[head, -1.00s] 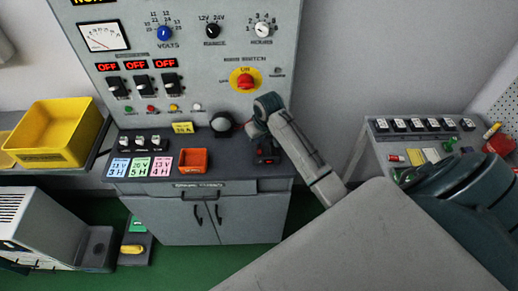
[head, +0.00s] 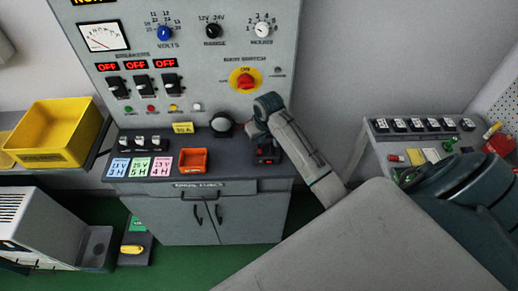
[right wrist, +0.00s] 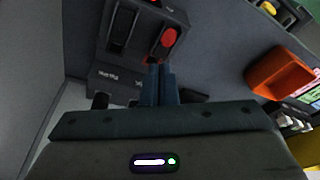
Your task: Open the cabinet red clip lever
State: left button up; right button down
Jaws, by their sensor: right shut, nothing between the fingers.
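A dark clip block (right wrist: 145,30) shows at the top of the right wrist view. It has two slots, and a round red piece (right wrist: 168,37) is at the end of one slot; I take this to be the red clip lever. My right gripper (right wrist: 159,70) is shut and empty, with its fingertips against or very near the block's edge just below that slot. Contact cannot be told. In the head view the block (head: 267,158) is small and dark with red spots, at the right end of the cabinet's counter, and my right arm hides part of it. My left gripper is not in view.
An orange tray (head: 193,161) and coloured cards (head: 140,168) lie left on the counter. A black ball-shaped knob (head: 221,125) stands near the arm. The upright panel (head: 215,70) with switches rises behind. A yellow bin (head: 55,132) is at left.

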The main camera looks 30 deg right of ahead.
jog(key=shift+s+b+x, duration=0.2)
jog(key=shift+b+x, duration=0.1)
jog(key=shift+x, duration=0.6)
dwell(0.6)
jog(key=shift+w+p+v, duration=0.15)
jog(key=shift+p+v, duration=0.3)
jog(key=shift+v, duration=0.2)
jog(key=shift+w+p+v, duration=0.15)
jog(key=shift+p+v, duration=0.25)
jog(key=shift+v, duration=0.3)
jog(key=shift+r, duration=0.3)
jog(key=shift+w+v, duration=0.2)
jog(key=shift+v, duration=0.65)
